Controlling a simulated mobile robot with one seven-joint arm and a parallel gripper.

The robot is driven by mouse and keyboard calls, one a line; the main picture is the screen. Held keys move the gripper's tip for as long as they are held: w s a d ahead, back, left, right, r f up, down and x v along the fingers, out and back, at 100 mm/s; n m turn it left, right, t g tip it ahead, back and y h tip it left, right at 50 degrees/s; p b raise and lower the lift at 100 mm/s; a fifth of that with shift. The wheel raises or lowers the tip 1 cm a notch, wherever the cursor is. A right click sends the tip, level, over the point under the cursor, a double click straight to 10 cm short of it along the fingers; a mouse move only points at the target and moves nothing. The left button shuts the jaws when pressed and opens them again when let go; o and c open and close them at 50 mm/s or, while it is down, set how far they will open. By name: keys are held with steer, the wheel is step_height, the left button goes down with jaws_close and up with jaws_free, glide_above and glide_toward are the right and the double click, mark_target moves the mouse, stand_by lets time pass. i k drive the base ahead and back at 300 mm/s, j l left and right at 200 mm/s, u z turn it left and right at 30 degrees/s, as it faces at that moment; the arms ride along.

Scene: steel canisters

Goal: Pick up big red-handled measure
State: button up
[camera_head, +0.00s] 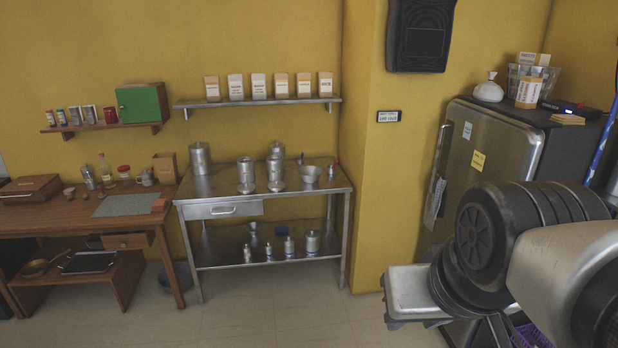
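I cannot single out the big red-handled measure with certainty. A small red-topped item (335,163) shows at the right rear of the steel table (240,210); its shape is too small to tell. Several steel canisters stand on the tabletop, among them a large lidded one (200,159) at the left and a tall one (245,175) in the middle. A wide steel vessel (310,174) is at the right. Smaller steel vessels, including a canister (312,241), stand on the lower shelf. My arm fills the right foreground, apart from the table; my gripper is not visible.
A wooden desk (55,222) with jars and a mat adjoins the table on the left. A wall shelf (258,102) with several packets hangs above. A yellow pillar (385,200) and a fridge (500,145) are right. Floor (270,320) before the table is clear.

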mark_target(334, 166)
steer(key=i+l, duration=0.2)
steer(key=i, duration=1.7)
steer(key=i+l+z, duration=0.1)
steer(key=i, duration=1.75)
